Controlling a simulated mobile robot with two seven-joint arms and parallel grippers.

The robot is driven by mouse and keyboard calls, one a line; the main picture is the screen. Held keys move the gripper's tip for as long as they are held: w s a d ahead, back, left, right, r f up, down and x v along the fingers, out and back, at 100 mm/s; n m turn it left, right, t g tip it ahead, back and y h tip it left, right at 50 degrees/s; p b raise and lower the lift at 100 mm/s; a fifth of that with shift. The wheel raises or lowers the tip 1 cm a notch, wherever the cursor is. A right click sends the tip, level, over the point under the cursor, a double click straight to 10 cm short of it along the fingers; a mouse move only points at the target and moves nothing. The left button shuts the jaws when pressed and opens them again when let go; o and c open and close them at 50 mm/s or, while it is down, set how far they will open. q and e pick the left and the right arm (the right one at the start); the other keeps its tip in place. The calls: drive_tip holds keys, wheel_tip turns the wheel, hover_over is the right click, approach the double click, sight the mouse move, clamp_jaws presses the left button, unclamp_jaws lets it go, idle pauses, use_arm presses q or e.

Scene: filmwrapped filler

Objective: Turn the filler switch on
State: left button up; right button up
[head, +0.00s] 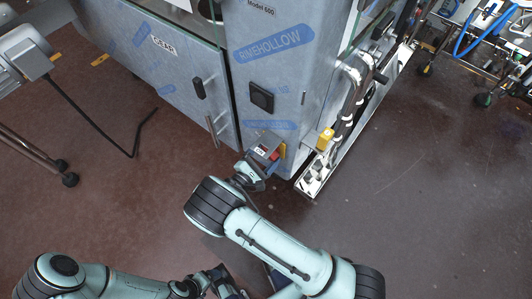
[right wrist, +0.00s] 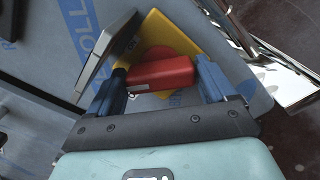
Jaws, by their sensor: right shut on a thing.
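The filler (head: 300,75) is a large grey-blue machine wrapped in printed film. Its switch has a red handle (right wrist: 160,72) on a yellow plate (right wrist: 172,38), low on the near corner. The handle also shows small in the head view (head: 275,156). A grey labelled flap (right wrist: 106,58) stands out beside the handle. My right gripper (head: 268,164) is at the switch, its two blue fingers either side of the red handle and shut on it in the right wrist view (right wrist: 160,80). My left gripper (head: 222,280) is low at the bottom centre, away from the filler; its fingers are unclear.
Shiny pipework (head: 350,95) with a yellow tag stands on a metal ledge (head: 315,181) right of the switch. A black bent rod (head: 103,133) lies at the left. A wheeled cart (head: 485,55) with blue hose is at the far right. The brown-grey floor (head: 430,200) is clear at right.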

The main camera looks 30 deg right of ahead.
drive_tip(key=m, duration=0.6)
drive_tip(key=shift+f+m, duration=0.15)
drive_tip(key=shift+m, duration=0.25)
drive_tip(key=shift+s+m, duration=0.1)
drive_tip(key=shift+m, duration=0.2)
drive_tip(key=shift+c, duration=0.2)
drive_tip(key=shift+d, duration=0.1)
idle(0.5)
drive_tip(key=o, duration=0.9)
